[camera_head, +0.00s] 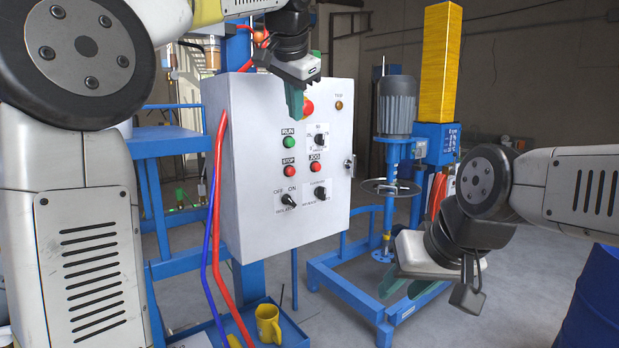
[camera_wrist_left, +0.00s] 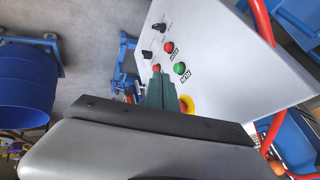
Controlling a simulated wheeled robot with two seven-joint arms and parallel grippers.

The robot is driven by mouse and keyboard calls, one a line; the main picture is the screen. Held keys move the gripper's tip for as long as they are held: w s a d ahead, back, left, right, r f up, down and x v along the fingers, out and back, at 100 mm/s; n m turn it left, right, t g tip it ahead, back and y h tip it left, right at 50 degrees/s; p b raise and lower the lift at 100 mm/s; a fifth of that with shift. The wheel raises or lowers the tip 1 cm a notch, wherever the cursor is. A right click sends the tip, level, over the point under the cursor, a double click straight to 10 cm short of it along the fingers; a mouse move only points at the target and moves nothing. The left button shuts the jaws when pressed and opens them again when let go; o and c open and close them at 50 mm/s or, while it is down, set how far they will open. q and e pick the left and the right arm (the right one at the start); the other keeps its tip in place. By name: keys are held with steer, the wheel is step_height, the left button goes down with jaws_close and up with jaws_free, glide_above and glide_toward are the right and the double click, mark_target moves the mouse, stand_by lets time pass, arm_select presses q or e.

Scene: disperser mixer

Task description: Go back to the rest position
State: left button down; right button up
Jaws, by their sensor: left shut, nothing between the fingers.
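My left gripper (camera_head: 295,105) is shut and empty, in front of the upper part of the grey control box (camera_head: 245,205). Its green fingers point down and partly cover the red emergency stop button (camera_head: 308,107). In the left wrist view the closed fingers (camera_wrist_left: 160,92) show against the box face (camera_wrist_left: 205,45), with the stop button's yellow base (camera_wrist_left: 188,104) beside them. I cannot tell whether they touch the box. My right gripper (camera_head: 408,288) hangs at lower right, its green fingers apart and empty, in front of the blue machine frame.
The box carries a green RUN button (camera_head: 289,142), a red STOP button (camera_head: 289,170) and black knobs. The mixer motor (camera_head: 397,105) stands behind on a blue frame (camera_head: 350,285). A yellow mug (camera_head: 268,324) sits below the box. A blue drum (camera_head: 597,305) stands at right.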

arm_select(q)
steer(key=s+a+f+n+h, duration=0.1)
steer(key=s+a+f+n, duration=0.3)
steer(key=s+f, duration=0.8)
steer(key=s+a+f+n+g, duration=0.1)
steer(key=s+a+f+n, duration=0.3)
steer(key=s+f, duration=0.9)
steer(key=shift+s+a+f+n+h, duration=0.15)
steer(key=shift+a+f+n+h, duration=0.2)
steer(key=shift+a+f, duration=0.65)
steer(key=shift+a+r, duration=0.2)
steer(key=shift+a, duration=0.05)
